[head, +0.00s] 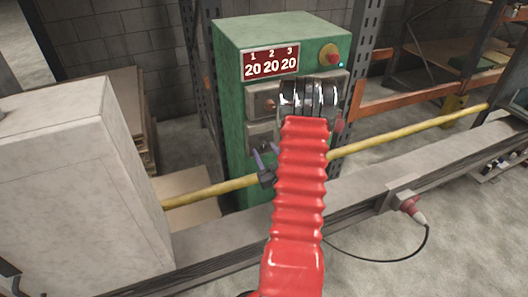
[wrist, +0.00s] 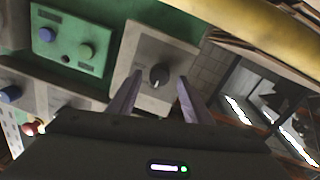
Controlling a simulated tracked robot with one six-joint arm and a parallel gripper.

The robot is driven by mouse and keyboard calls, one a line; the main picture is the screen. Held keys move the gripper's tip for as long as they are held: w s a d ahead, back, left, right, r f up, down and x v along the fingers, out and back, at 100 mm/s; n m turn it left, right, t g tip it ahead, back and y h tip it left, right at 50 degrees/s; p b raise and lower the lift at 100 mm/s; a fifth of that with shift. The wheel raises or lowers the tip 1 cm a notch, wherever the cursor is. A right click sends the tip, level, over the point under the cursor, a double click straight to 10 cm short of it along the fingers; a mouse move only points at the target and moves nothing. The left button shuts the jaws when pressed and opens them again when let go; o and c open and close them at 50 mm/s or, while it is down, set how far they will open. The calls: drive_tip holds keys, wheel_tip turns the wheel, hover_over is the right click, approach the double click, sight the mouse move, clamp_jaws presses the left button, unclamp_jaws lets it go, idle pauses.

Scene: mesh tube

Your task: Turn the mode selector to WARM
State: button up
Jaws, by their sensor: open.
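A black round knob (wrist: 158,76) on a beige plate (wrist: 150,52) is in the middle of the wrist view. It looks like the mode selector, with a light pointer mark on its face. The marks around it are too small to read. My gripper (wrist: 160,79) is open, with one purple finger left and one right of the knob in the picture. Nothing is held, and I see no contact with the knob. In the head view my gripper (head: 266,151) shows beside my red arm, in front of the green cabinet (head: 233,100). The knob cannot be made out there.
A yellow pipe (head: 405,135) runs across in front of the cabinet. The cabinet carries a display (head: 270,62) reading 20 20 20 and a red button on yellow (head: 328,54). In the wrist view, a green panel (wrist: 70,28) with blue and green knobs is at upper left.

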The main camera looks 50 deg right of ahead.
drive_tip(key=shift+w+d, duration=0.3)
drive_tip(key=shift+w, duration=0.1)
drive_tip(key=c, duration=1.1)
drive_tip(key=shift+o, duration=0.2)
drive_tip(key=shift+a, duration=0.2)
